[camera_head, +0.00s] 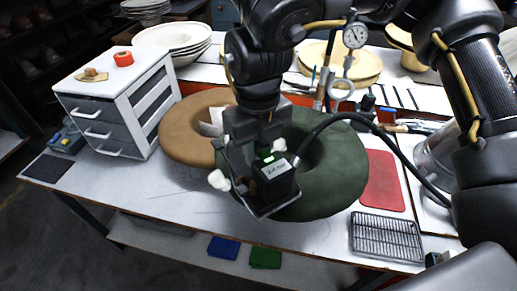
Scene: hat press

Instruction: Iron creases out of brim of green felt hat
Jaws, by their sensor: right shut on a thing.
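The green felt hat (342,170) lies on the table, its wide round brim showing around a dark central hollow. My right gripper (268,150) is above the left part of the green brim, shut on the black iron (274,183). The iron has a pale label on top and a hose running off to the right. It covers the left side of the brim; whether its sole touches the felt is hard to tell. A brown felt hat (188,128) lies to the left, partly behind the iron. My left gripper is not in view.
A white drawer unit (120,107) stands at the left with an orange tape roll (123,58) on top. A red mat (382,180) and a wire rack (386,238) lie at the right. Stacked plates (173,37) stand behind. The front left of the table (150,192) is clear.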

